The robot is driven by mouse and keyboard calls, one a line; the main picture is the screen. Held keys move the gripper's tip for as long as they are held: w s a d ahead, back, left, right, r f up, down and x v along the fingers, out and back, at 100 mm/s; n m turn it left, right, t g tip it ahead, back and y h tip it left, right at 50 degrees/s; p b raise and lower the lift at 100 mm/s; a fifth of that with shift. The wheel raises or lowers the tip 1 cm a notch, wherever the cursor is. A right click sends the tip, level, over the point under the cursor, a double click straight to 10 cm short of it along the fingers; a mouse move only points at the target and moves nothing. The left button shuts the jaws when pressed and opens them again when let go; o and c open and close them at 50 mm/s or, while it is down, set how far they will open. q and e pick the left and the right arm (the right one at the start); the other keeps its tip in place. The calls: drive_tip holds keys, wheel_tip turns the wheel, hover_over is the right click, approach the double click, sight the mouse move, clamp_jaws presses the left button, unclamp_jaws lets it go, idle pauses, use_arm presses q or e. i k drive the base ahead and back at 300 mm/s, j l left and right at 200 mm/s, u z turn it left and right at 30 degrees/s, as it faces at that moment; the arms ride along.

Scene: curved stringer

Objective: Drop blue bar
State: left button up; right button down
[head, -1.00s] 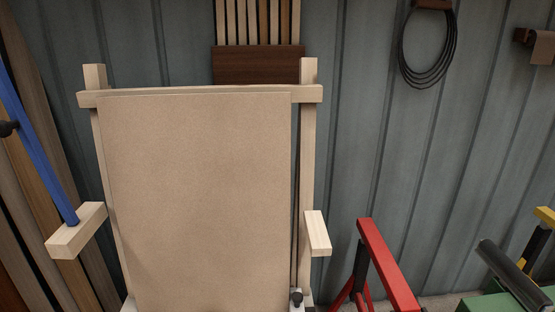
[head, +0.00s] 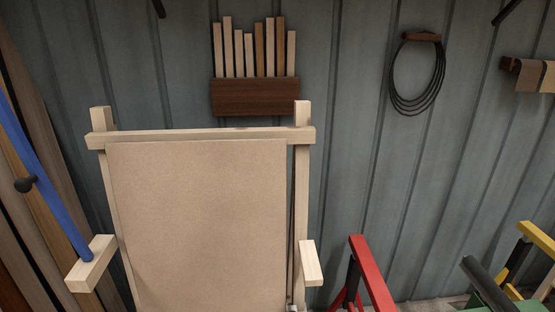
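The blue bar (head: 48,182) is at the left edge of the head view. It is long and tilted, leaning up to the left, and its upper end is cut off by the picture edge. Its lower end meets the top of a pale wooden block (head: 98,268) on the left side of a wooden frame (head: 200,137). I cannot tell whether it sits in the block or only touches it. Neither of my grippers is in view.
A tan panel (head: 195,225) fills the frame's middle. A second pale block (head: 310,263) juts out at right. A red stand (head: 371,273) and green and yellow equipment (head: 538,242) stand lower right. Long boards (head: 55,190) lean at left. A slat rack (head: 254,97) and cable coil (head: 417,75) hang behind.

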sight(8, 120)
drive_tip(key=u, duration=1.3)
